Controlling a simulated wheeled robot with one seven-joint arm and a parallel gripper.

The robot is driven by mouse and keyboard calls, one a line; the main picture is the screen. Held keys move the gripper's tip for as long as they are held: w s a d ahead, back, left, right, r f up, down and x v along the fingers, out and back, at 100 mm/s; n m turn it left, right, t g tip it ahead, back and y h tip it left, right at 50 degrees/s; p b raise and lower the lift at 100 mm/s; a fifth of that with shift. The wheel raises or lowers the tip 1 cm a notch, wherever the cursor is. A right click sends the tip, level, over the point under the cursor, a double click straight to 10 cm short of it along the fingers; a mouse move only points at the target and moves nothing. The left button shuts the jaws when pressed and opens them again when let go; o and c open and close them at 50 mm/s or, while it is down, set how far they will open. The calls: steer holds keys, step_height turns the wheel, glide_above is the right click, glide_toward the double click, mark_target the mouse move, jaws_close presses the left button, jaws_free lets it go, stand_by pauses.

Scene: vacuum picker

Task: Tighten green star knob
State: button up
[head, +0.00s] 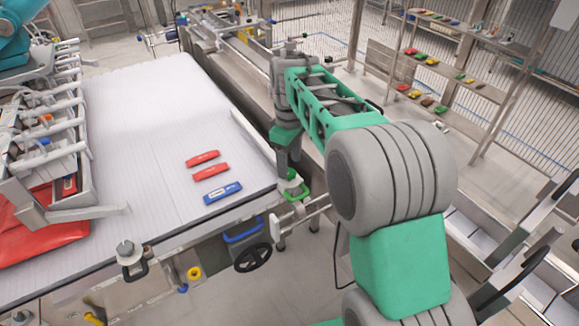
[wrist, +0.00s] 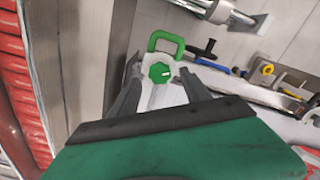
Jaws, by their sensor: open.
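The green star knob (wrist: 160,73) shows in the wrist view, on a light grey mount with a green loop handle (wrist: 165,37) just beyond it. My gripper (wrist: 158,68) is open, with one dark finger on each side of the knob. I cannot tell whether either finger touches it. In the head view my gripper (head: 288,163) points down at the near right corner of the conveyor, over the green handle (head: 298,193). The knob is mostly hidden there by the gripper.
Two red packs (head: 211,172) and a blue pack (head: 222,193) lie on the white conveyor (head: 150,130) left of my gripper. A black handwheel (head: 252,258) and a yellow knob (head: 194,273) sit on the conveyor's front side. Shelves (head: 465,60) stand at back right.

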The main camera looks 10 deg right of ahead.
mark_target(290, 175)
steer(key=shift+f, duration=1.15)
jaws_close()
